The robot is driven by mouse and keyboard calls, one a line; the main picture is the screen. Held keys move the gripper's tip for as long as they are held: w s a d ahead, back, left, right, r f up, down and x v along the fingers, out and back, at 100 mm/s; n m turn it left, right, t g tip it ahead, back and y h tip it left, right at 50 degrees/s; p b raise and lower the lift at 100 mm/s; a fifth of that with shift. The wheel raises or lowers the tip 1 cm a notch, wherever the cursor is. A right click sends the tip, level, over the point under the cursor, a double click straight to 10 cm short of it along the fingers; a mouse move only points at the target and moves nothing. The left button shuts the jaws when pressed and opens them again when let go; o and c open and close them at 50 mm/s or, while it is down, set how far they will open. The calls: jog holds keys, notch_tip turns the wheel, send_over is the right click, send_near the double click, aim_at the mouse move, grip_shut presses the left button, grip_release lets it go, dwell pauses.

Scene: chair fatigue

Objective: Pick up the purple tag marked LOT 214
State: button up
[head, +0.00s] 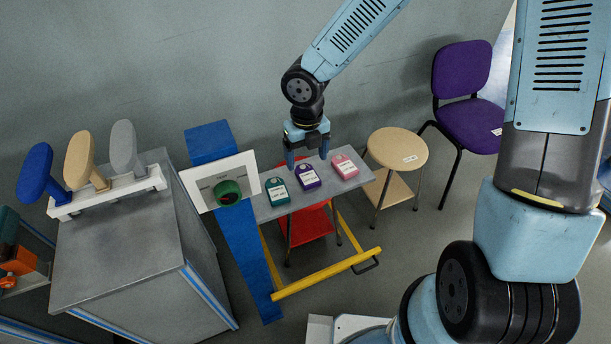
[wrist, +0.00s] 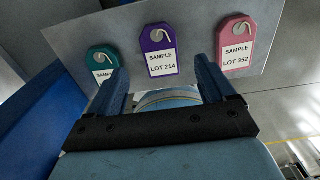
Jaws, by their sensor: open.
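The purple tag (head: 308,177) marked LOT 214 lies on a small grey table, between a green tag and a pink tag. In the wrist view the purple tag (wrist: 160,52) shows its white label and a hook at its top hole, ahead of the gap between my fingers. My gripper (head: 307,160) is open and empty. In the head view it hangs just behind the purple tag, over the table's far part. In the wrist view my gripper (wrist: 160,80) has one finger on each side of the purple tag's line. I see no contact with the tag.
The green tag (head: 277,191) is on the left and the pink tag (head: 344,166), LOT 352, on the right. A round stool (head: 397,148) is right of the table.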

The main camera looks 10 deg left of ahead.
aim_at(306, 173)
jog(key=shift+f, duration=2.7)
jog(key=c, duration=1.1)
jog(key=shift+r, duration=0.15)
